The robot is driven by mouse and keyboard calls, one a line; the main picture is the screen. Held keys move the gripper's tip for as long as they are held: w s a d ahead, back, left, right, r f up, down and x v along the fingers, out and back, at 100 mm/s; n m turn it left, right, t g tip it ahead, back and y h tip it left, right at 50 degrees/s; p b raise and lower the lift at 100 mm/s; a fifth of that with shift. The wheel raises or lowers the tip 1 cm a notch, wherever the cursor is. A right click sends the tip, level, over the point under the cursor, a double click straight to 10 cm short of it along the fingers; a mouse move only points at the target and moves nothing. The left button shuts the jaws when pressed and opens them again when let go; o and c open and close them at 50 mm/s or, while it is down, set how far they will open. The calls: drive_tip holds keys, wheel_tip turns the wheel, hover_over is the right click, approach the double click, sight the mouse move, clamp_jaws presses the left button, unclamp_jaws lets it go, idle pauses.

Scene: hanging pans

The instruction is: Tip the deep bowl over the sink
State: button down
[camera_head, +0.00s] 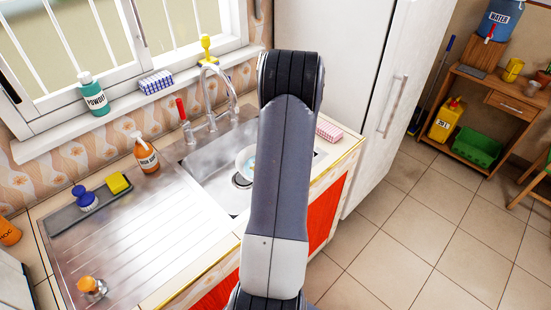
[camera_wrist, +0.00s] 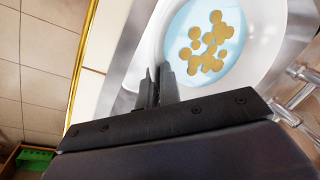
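The deep bowl (camera_wrist: 262,70) is white with a light blue inside. Round yellow-brown pieces (camera_wrist: 208,42) lie clustered in it in the wrist view. In the head view a small part of the bowl (camera_head: 243,160) shows over the sink (camera_head: 213,178), left of my arm, which hides the rest. My gripper (camera_wrist: 157,72) shows in the wrist view with its two fingers close together at the bowl's near rim. It appears shut on that rim. In the head view my gripper is hidden behind the arm.
A faucet (camera_head: 222,85) with a red-handled tap (camera_head: 182,110) rises behind the sink. A soap bottle (camera_head: 146,155), yellow sponge (camera_head: 118,183) and blue brush (camera_head: 84,197) stand left, by the ribbed drainboard (camera_head: 140,235). A pink sponge (camera_head: 329,131) lies right. A fridge (camera_head: 350,70) stands beyond.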

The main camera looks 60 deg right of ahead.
drive_tip(key=r+h, duration=0.1)
drive_tip(key=r+g, duration=0.1)
drive_tip(key=r+g+h+p, duration=0.1)
drive_tip(key=r, duration=0.1)
drive_tip(key=shift+w+a+h, duration=0.2)
drive_tip(key=shift+w+h, duration=0.1)
drive_tip(key=shift+w+a+r+g+h, duration=0.25)
drive_tip(key=shift+r+g+h, duration=0.1)
drive_tip(key=shift+r+h, duration=0.1)
drive_tip(key=shift+w+a+r+g+h, duration=0.15)
drive_tip(key=shift+a+r+g+h, duration=0.1)
drive_tip(key=shift+r+g+h, duration=0.15)
drive_tip(key=w+a+g+h+b, duration=0.2)
drive_tip(key=a+h+b, duration=0.1)
drive_tip(key=w+a+r+g+h+b, duration=0.1)
drive_tip(key=w+a+g+h+b, duration=0.1)
drive_tip(key=w+a+g+b, duration=0.1)
drive_tip(key=w+a+r+g+h+b, duration=0.1)
drive_tip(key=w+a+g+h+b, duration=0.1)
drive_tip(key=a+h+b, duration=0.1)
drive_tip(key=shift+w+n+g+h+b, duration=0.3)
drive_tip(key=shift+w+h+b, duration=0.1)
drive_tip(key=shift+b, duration=0.4)
drive_tip(key=shift+w+a+f+g+h+b, duration=0.1)
drive_tip(key=shift+w+a+g+h+b, duration=1.15)
drive_tip(key=shift+w+a+h+b, duration=0.65)
drive_tip(key=shift+s, duration=0.15)
